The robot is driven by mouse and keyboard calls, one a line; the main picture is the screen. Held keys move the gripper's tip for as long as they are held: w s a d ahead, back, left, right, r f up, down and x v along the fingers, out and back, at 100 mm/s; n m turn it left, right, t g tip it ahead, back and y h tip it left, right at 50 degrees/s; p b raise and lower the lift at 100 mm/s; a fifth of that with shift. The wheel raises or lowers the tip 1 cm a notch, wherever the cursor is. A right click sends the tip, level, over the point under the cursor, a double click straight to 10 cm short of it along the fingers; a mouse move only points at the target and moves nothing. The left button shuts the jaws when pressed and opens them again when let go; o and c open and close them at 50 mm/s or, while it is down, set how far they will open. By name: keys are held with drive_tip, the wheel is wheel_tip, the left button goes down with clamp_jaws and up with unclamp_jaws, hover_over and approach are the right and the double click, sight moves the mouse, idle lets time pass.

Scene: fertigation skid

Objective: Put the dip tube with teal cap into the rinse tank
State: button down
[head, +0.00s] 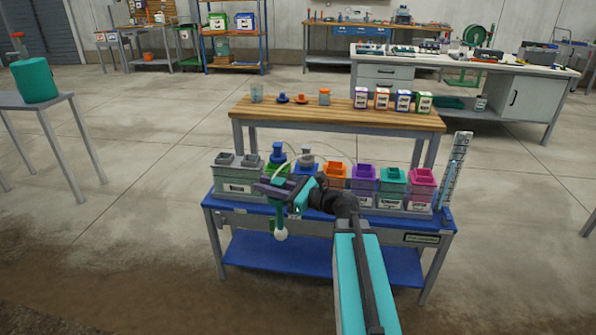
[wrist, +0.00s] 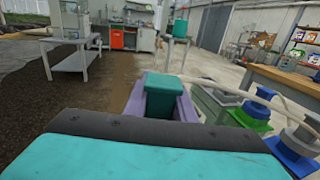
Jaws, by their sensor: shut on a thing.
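My gripper (head: 274,191) is shut on the dip tube with teal cap (head: 280,221). The tube hangs down in front of the blue table, with a white rounded end at the bottom. In the wrist view the teal cap (wrist: 164,88) sits between the purple jaws (wrist: 188,108), and a pale hose runs off to the right. A grey tank (head: 236,184) with two square openings on top stands at the left end of the blue table, left of and behind my gripper. It looks like the rinse tank, but its label is too small to read. The tube is outside it.
Right of the grey tank stand a container with a blue cap (head: 277,152), one with a grey cap (head: 307,156), and orange, purple, teal and pink containers (head: 421,182). A clear ruled column (head: 456,165) stands at the right end. A wooden bench (head: 335,112) is behind.

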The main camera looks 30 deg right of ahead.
drive_tip(key=s+a+f+n+g+y, duration=0.1)
drive_tip(key=s+a+n+g+y, duration=0.2)
drive_tip(key=a, duration=0.9)
drive_tip(key=shift+s, duration=0.6)
drive_tip(key=shift+a+g, duration=0.15)
drive_tip(key=shift+g, duration=0.15)
